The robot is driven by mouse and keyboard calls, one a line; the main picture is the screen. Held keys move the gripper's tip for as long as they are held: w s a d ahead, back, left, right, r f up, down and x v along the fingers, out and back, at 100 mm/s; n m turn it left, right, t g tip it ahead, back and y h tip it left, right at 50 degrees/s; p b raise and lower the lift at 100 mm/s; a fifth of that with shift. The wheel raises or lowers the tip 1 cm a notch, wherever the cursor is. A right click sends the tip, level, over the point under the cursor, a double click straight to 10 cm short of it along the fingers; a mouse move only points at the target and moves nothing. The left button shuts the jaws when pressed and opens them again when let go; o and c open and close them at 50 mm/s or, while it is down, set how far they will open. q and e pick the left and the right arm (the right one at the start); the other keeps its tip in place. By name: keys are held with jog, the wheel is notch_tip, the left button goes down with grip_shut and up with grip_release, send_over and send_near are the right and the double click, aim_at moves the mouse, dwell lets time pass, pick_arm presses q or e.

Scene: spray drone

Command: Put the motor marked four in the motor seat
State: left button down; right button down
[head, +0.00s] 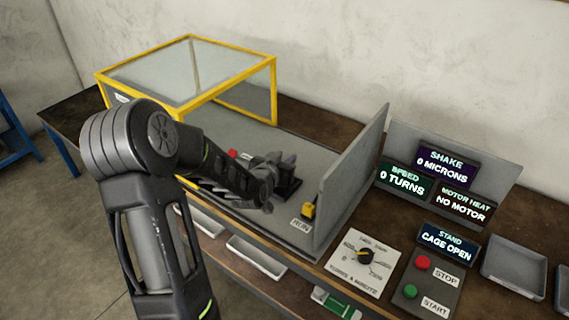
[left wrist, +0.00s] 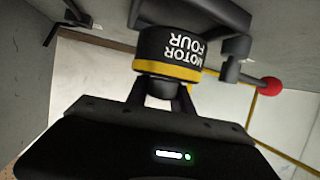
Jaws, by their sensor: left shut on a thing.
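The motor marked four (left wrist: 168,50) is a short black cylinder with a yellow band and white lettering, upside down in the left wrist view. My left gripper (left wrist: 160,100) is shut on its narrow dark end. In the head view my left gripper (head: 264,190) is at the dark stand (head: 288,186) on the grey bench plate, and the arm and gripper hide the motor. My right gripper is not in view.
A lever with a red knob (left wrist: 270,84) is beside the mount. The yellow-framed cage (head: 190,75) is raised behind; a grey upright panel (head: 350,180) stands to the right. Displays read "NO MOTOR" (head: 463,206) and "CAGE OPEN" (head: 448,245). A dial (head: 365,256) and start-stop buttons sit in front.

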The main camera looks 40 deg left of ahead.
pick_arm(q)
jog(key=shift+f, duration=0.95)
jog(key=shift+f, duration=0.1)
jog(key=c, duration=1.1)
grip_release()
jog(key=shift+f, duration=0.1)
